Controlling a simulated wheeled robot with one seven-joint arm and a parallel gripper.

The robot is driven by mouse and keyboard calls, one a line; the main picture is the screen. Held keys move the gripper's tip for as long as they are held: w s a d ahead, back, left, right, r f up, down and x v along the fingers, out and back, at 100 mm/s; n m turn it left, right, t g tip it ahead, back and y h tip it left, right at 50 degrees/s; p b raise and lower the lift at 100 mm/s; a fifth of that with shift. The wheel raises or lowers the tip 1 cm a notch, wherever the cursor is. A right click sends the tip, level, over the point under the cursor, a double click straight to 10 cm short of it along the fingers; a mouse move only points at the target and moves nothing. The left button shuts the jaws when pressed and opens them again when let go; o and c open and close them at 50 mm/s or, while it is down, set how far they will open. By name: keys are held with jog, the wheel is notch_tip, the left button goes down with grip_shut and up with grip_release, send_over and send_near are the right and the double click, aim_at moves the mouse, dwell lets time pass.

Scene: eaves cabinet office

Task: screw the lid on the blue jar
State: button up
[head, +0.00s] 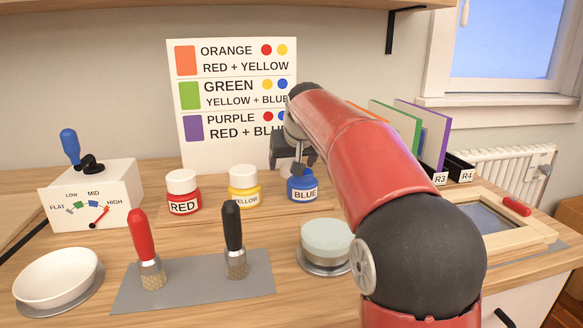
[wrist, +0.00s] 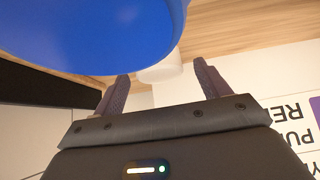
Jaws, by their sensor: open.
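The blue jar (head: 303,190) stands on the table at the right end of a row of three labelled paint jars. My gripper (head: 293,165) is just above and behind it in the head view, partly hidden by my red arm. In the wrist view a large blue rounded surface, likely the jar, fills the top left (wrist: 95,35). My gripper (wrist: 160,80) is open there. A white rounded thing (wrist: 163,68), perhaps the lid, shows between and beyond the fingertips. I cannot tell whether the fingers touch it. The blue jar's mouth is not clearly visible.
The white-lidded red jar (head: 184,192) and yellow jar (head: 244,187) stand left of the blue jar. A colour-mixing sign (head: 225,145) stands behind. In front are a round pale-green-topped container (head: 327,240), two handled tools on a grey mat (head: 195,291) and a white bowl (head: 56,277).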

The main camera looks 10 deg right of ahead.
jog(key=c, duration=1)
jog(key=shift+c, duration=0.2)
jog(key=shift+r, duration=0.15)
